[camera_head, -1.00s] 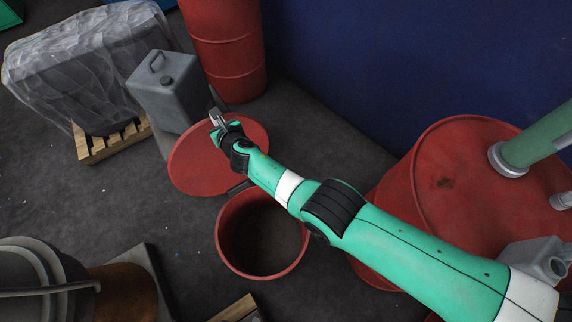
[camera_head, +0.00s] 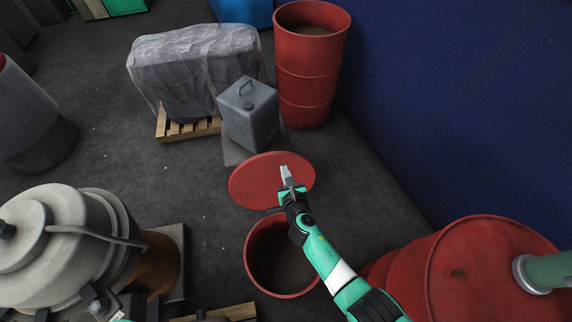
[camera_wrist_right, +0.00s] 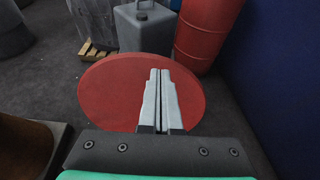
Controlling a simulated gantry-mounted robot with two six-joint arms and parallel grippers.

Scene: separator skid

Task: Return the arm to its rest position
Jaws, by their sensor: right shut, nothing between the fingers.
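My right arm comes up from the lower right in the head view. Its gripper (camera_head: 286,175) is shut and empty, and appears in front of a round red lid (camera_head: 252,180). In the right wrist view the two grey fingers (camera_wrist_right: 160,100) lie side by side with only a thin line between them. The red lid (camera_wrist_right: 105,92) shows behind them there. Below the lid in the head view is an open red drum (camera_head: 262,282), partly behind my right arm. My left gripper is not in view.
A grey jerrycan (camera_head: 250,120) stands behind the lid. A wrapped load (camera_head: 190,75) sits on a wooden pallet. A tall red drum (camera_head: 308,85) stands by the blue wall (camera_head: 450,90). A large red drum (camera_head: 490,270) is at right, a separator machine (camera_head: 60,240) at left.

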